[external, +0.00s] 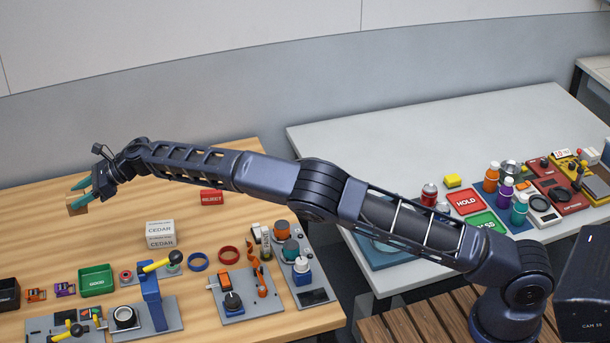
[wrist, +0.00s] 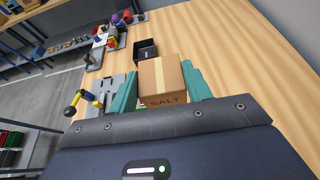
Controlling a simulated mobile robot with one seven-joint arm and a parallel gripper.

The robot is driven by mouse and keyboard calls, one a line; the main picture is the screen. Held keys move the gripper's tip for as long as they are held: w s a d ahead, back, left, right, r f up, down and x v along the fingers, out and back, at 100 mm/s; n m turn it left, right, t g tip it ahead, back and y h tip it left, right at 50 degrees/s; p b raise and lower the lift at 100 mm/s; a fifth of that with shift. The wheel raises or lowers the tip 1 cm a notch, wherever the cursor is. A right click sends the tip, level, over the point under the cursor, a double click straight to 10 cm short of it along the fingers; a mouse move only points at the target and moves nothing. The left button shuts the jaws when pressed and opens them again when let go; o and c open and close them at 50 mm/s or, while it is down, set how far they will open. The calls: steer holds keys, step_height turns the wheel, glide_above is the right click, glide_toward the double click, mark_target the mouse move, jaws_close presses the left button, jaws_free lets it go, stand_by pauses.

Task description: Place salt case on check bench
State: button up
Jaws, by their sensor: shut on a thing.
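The salt case (wrist: 160,80) is a small brown cardboard box with a pale tape strip and the word SALT on its near face. It also shows in the external view (external: 77,206) at the far left. My gripper (wrist: 160,88) has its two teal fingers on opposite sides of the case, shut on it. In the external view my gripper (external: 80,194) holds the case over the left part of a wooden-topped bench (external: 110,225); its exact height is hard to tell. A grey-topped bench (external: 350,145) stands to the right. No label shows which one is the check bench.

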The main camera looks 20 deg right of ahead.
step_height(320, 180, down, 20)
steer(key=shift+f, duration=0.1)
stand_by(0.6)
steer(key=shift+f, duration=0.15)
steer(key=o, duration=0.8)
steer(key=shift+o, duration=0.2)
steer(key=shift+d+r, duration=0.15)
steer(key=shift+r, duration=0.05)
steer(key=v, duration=1.1)
steer(key=shift+d+r, duration=0.1)
steer(key=shift+d, duration=0.2)
